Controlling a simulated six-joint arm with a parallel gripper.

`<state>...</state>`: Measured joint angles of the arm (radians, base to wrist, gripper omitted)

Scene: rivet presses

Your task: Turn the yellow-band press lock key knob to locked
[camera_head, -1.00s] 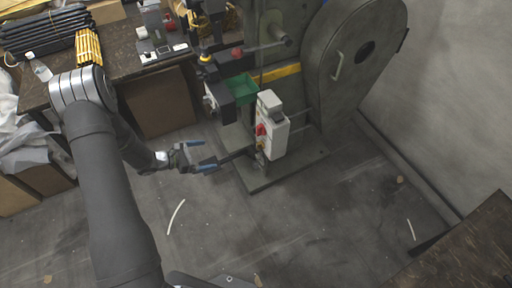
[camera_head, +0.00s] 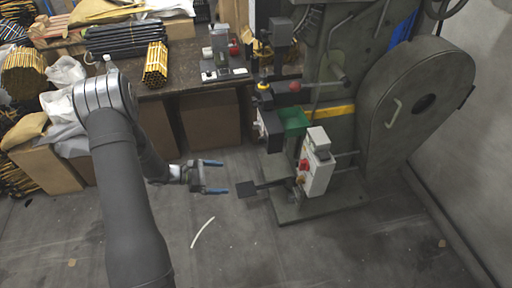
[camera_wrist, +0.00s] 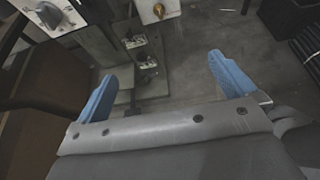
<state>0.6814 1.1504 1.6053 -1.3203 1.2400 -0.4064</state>
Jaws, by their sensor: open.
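The yellow-band press (camera_head: 335,112) is the dark green machine with a yellow stripe, right of centre in the head view. A white control box (camera_head: 319,172) on its front carries a red knob (camera_head: 304,165) and a small brass-coloured part (camera_head: 301,180) below it. The lock key knob's setting is too small to read. My gripper (camera_head: 225,177) is open and empty, left of the box and apart from it. In the wrist view both blue fingers (camera_wrist: 162,68) are spread, with a brass knob (camera_wrist: 158,11) ahead and a pale panel with a grey dial (camera_wrist: 51,13) at upper left.
A black pedal-like plate (camera_head: 246,188) sticks out from the press, just right of my fingers. A black box (camera_head: 270,131) and green bin (camera_head: 293,121) are above. A bench (camera_head: 197,90) with rods stands behind.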

